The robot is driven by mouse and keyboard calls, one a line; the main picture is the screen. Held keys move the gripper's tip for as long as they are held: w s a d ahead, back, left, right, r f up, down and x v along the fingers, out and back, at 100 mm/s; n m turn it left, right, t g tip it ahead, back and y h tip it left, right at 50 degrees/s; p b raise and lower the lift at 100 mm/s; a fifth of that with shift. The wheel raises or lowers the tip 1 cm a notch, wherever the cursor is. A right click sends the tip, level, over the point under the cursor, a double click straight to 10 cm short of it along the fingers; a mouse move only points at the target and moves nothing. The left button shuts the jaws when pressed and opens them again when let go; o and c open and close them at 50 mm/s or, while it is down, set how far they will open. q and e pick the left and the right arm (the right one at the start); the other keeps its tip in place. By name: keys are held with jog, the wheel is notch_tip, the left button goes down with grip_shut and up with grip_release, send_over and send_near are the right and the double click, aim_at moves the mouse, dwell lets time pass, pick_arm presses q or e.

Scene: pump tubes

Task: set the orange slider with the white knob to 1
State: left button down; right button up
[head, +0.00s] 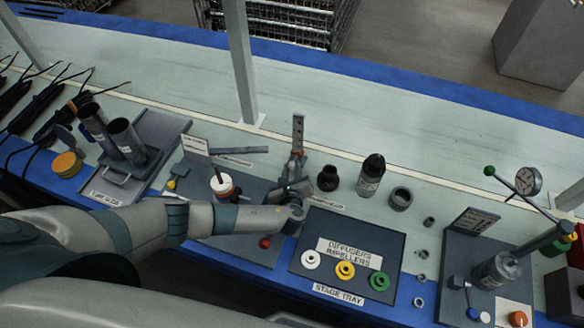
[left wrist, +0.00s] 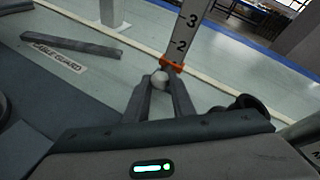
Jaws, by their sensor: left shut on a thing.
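A grey upright scale (head: 298,130) with dark marks stands behind the dark base plate in the head view. In the left wrist view the scale (left wrist: 187,38) shows the numbers 2 and 3. The orange slider (left wrist: 171,63) sits on it just below the 2. Its white knob (left wrist: 159,79) faces me. My left gripper (left wrist: 160,88) is shut on the white knob, one finger on each side. In the head view my left gripper (head: 296,177) reaches the scale from the front. The scale below the slider is hidden by the fingers.
A stage tray (head: 312,222) with white, yellow and green rings lies right of the gripper. A dark bottle (head: 371,176) and dark cylinders stand behind it. A grey bar (left wrist: 70,45) lies behind.

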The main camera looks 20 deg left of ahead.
pick_arm(q)
jog(key=shift+f, duration=0.5)
jog(key=shift+s+r, duration=0.1)
jog(key=c, duration=1.5)
grip_release()
jog(key=v, duration=1.1)
jog(key=shift+s+d+b, duration=0.1)
jog(key=shift+s+b, duration=0.2)
jog(key=shift+s, duration=0.1)
jog(key=shift+r, duration=0.1)
